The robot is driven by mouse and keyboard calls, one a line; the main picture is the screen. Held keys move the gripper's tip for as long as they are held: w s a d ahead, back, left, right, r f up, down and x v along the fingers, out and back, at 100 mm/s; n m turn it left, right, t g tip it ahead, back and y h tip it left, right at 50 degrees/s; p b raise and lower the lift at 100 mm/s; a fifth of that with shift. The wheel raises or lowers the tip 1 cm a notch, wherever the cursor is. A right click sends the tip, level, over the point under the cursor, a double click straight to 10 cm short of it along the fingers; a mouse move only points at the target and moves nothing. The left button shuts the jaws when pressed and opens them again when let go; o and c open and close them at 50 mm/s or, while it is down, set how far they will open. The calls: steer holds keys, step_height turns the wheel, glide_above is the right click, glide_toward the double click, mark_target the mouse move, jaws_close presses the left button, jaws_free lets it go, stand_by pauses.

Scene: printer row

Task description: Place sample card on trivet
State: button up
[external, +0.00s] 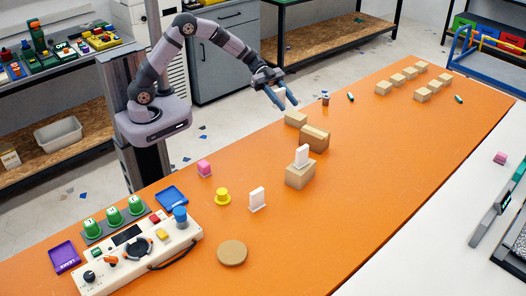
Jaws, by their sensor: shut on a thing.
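My gripper (282,98) is in the air above the far edge of the orange table, near the small cardboard boxes. It is shut on a thin pale piece (281,97) that looks like the sample card; the fingers hide much of it. The trivet looks to be the round tan cork disc (232,253), lying flat and bare near the table's front. My gripper is well behind it and to its right.
A white upright card (257,199) stands near the middle, and another (302,156) stands on a cardboard box (300,176). The table right of the disc is clear.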

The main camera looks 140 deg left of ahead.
steer(key=w+d+r+m+h+b, duration=0.1)
steer(key=w+d+r+m+h, duration=0.1)
steer(key=w+d, duration=0.9)
steer(key=m+g+h+b, duration=0.4)
steer(key=m+h, duration=0.2)
glide_above(224, 255)
steer(key=shift+f, duration=5.2)
steer(key=shift+f, duration=0.1)
steer(key=shift+f, duration=1.75)
